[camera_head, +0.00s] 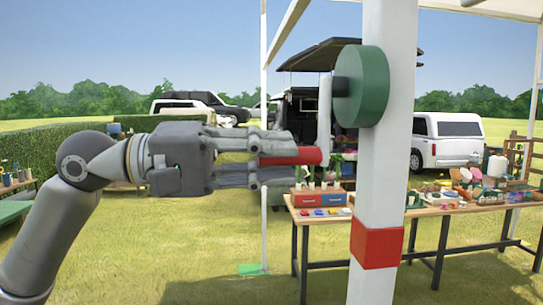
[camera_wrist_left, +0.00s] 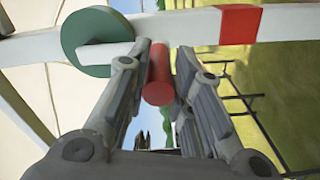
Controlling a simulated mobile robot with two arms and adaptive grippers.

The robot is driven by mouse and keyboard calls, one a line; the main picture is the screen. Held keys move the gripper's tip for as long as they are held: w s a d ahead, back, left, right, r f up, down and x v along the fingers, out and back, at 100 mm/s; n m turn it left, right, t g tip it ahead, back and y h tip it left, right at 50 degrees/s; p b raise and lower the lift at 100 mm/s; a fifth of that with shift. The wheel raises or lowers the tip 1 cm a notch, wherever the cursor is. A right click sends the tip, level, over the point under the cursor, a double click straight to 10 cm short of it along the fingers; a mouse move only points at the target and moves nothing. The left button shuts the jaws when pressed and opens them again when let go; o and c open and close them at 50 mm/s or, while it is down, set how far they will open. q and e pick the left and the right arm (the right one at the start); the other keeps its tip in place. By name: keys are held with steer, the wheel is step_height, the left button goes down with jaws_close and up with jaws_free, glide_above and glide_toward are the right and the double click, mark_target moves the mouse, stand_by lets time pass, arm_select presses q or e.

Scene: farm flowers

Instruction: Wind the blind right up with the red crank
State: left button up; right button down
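The red crank handle (camera_head: 297,157) sticks out sideways from the lower end of a white crank arm (camera_head: 325,112). The arm hangs down from a green round housing (camera_head: 374,86) on a white post (camera_head: 384,190). My left gripper (camera_head: 275,160) points right, with one finger above and one below the handle's free end. In the left wrist view the handle (camera_wrist_left: 158,75) lies between the fingers (camera_wrist_left: 165,55), with a small gap beside it. The gripper looks open. The blind itself I cannot clearly pick out. My right gripper is out of view.
The post carries a red band (camera_head: 377,247). Behind it stands a wooden table (camera_head: 440,208) with blue and red boxes, pots and other goods. A thin white pole (camera_head: 264,230) stands on a green foot. Parked vehicles and a hedge are farther back. Open grass lies below my arm.

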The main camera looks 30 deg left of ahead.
mark_target(250, 159)
arm_select(q)
steer(key=shift+s+f, duration=0.1)
steer(key=shift+s, duration=0.2)
steer(key=shift+d, duration=0.25)
steer(key=shift+a, duration=0.6)
steer(key=v, duration=0.3)
steer(key=shift+s+a, duration=0.1)
steer(key=shift+s, duration=0.25)
steer(key=shift+v, duration=3.75)
steer(key=shift+s, duration=0.15)
